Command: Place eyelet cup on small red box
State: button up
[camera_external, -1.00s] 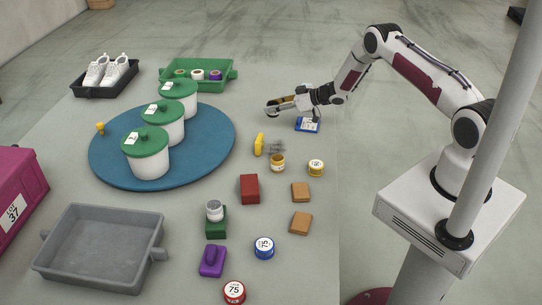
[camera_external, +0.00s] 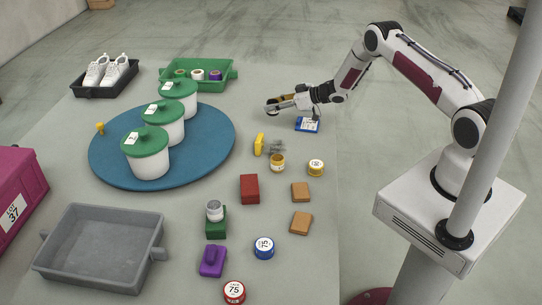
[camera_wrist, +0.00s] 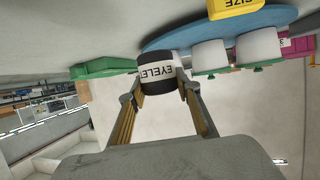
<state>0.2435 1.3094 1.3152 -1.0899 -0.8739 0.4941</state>
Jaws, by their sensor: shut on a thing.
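My gripper (camera_external: 277,105) is raised at the far right part of the table, near the blue labelled box. In the wrist view it (camera_wrist: 157,88) is shut on the eyelet cup (camera_wrist: 154,80), a dark cup with a white band whose EYELET label reads upside down. The cup is hard to make out between the fingers in the external view. The small red box (camera_external: 250,189) lies on the table in the middle, nearer the camera than my gripper, with nothing on its top.
A blue round mat (camera_external: 205,165) carries several green-lidded tubs.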

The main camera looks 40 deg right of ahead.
jog(key=s+a+r+n+g+y, duration=0.1)
jog(key=s+a+r+n+y, duration=0.15)
jog(key=a, duration=0.65)
jog(key=s+a+r+n+g+y, duration=0.1)
jog(key=s+a+g, duration=0.15)
jog(key=a, duration=0.55)
jog(key=s+a+n+g+y, duration=0.1)
jog(key=s+a+n+g, duration=0.1)
jog(key=s+a, duration=0.3)
jog(key=s+a+r+n+g+y, duration=0.1)
jog(key=s+a, duration=0.5)
jog(key=s, duration=0.6)
jog(key=shift+s+r+n+g, duration=0.25)
jog(key=shift+n+g, duration=0.6)
jog(key=shift+n, duration=0.3)
jog(key=shift+f, duration=0.15)
send_over(250, 183)
jog(key=shift+y, duration=0.25)
jog(key=shift+s+f, duration=0.1)
jog(key=shift+f, duration=2.95)
jog(key=shift+f, duration=0.15)
jog(key=shift+f, duration=1.75)
